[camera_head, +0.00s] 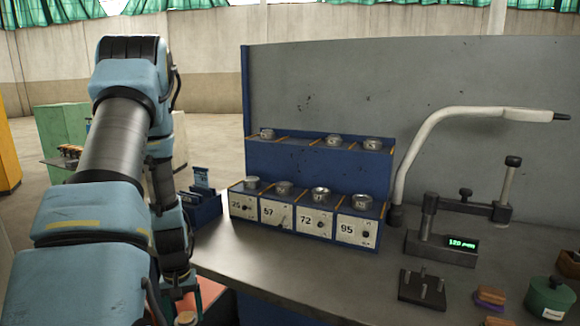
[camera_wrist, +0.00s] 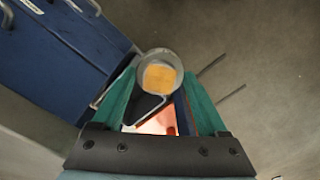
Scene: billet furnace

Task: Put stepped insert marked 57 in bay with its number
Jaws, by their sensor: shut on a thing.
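My gripper (camera_wrist: 160,88) has its two teal fingers shut on a round grey metal piece with an orange-tan centre (camera_wrist: 160,75) in the wrist view. It could be the stepped insert, but no number can be read on it. In the head view my arm reaches down at the left, and the gripper end is low and mostly hidden. The blue rack (camera_head: 318,172) stands on the bench. Its front labels include 57 (camera_head: 274,214), 72 and 95; the leftmost is unclear. A metal insert (camera_head: 283,187) sits above the 57 label.
More inserts sit on the rack's lower tier, and 3 on its upper tier, with a gap between them. A gauge with a green display (camera_head: 461,244), a pegged black block (camera_head: 422,288) and a green pot (camera_head: 549,298) stand to the right.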

